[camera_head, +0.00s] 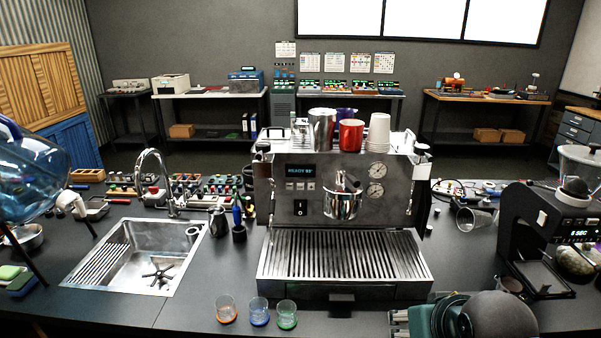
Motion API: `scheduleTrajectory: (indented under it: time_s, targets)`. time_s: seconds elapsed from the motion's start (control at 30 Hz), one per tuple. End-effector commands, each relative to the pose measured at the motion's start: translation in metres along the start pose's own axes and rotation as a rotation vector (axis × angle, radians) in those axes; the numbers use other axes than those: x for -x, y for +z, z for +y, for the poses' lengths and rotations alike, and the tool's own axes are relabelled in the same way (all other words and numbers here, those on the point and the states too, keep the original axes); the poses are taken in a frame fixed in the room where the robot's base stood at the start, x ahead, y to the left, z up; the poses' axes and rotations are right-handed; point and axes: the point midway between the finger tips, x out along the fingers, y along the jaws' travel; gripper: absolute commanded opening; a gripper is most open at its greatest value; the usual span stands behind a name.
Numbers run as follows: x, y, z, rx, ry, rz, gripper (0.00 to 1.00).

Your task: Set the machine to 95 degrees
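The espresso machine (345,215) stands upright on the counter in the middle of the view. Its display (300,171) is lit and reads "READY" followed by small characters too blurred to read. A row of small buttons (300,186) lies below the display, with a black rocker switch (300,207) under them. Two round gauges (376,180) are at the right of the front panel. My gripper (396,322) is low at the bottom edge, in front of the machine's right side and apart from its panel. Its fingertips are small and partly cut off, so its opening is unclear.
Three small glasses (258,311) stand in front of the drip tray (345,254). A sink (137,255) with a tall faucet is to the left. A black grinder (545,240) stands to the right. Cups (351,135) sit on top of the machine.

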Motion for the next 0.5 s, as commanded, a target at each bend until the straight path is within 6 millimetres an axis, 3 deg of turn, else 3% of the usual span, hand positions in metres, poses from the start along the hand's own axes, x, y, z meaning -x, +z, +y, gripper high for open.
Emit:
scheduleTrajectory:
  time_s: [0.17, 0.43, 0.5]
  targets:
    - [0.0, 0.0, 0.0, 0.0, 0.0, 0.0, 0.39]
    - [0.0, 0.0, 0.0, 0.0, 0.0, 0.0, 0.03]
    - [0.0, 0.0, 0.0, 0.0, 0.0, 0.0, 0.0]
